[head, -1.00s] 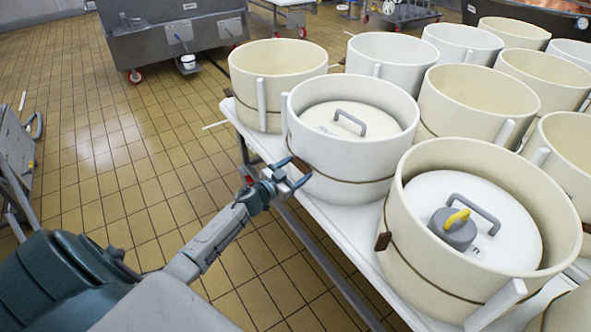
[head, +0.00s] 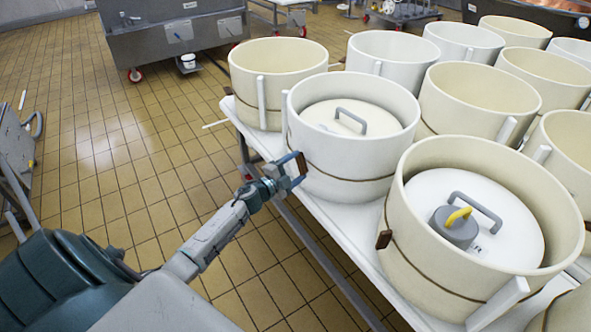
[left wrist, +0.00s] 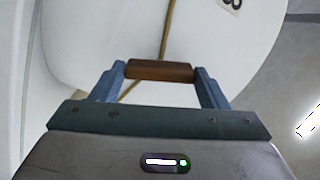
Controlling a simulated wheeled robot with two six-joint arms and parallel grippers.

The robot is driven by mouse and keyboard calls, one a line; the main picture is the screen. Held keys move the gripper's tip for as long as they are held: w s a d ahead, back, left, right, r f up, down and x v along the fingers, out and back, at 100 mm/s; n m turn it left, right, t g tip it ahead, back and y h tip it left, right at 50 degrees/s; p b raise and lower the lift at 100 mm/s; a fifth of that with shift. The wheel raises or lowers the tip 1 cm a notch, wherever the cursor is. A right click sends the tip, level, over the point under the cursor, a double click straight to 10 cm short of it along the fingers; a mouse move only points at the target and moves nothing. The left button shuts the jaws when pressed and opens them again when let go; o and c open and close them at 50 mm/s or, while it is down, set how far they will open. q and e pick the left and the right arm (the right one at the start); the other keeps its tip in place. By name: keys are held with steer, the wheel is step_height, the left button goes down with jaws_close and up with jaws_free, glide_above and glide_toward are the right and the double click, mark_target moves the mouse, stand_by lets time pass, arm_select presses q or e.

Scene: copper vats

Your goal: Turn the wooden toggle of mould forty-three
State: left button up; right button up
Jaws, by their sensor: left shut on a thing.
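My left gripper (head: 298,168) is shut on the toggle, which also shows between the blue fingertips in the left wrist view (left wrist: 158,70). There the cord runs up the wall from the toggle. A label (left wrist: 230,4) is cut off by the frame; only a digit like 3 shows. My right gripper is not in view.
A nearer mould (head: 400,290) holds a lid with a grey weight (head: 453,228) and has its own toggle (head: 383,239). Several empty moulds crowd the white table (head: 325,232) behind. The tiled floor (head: 110,190) to the left is clear.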

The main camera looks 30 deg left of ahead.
arm_select(q)
steer(key=shift+m+b, duration=0.55)
steer(key=shift+m, duration=1.75)
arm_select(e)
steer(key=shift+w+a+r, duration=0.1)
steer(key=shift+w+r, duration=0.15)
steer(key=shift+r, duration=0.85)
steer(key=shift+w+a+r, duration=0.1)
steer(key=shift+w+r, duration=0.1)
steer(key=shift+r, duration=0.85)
arm_select(q)
steer(key=o, duration=1)
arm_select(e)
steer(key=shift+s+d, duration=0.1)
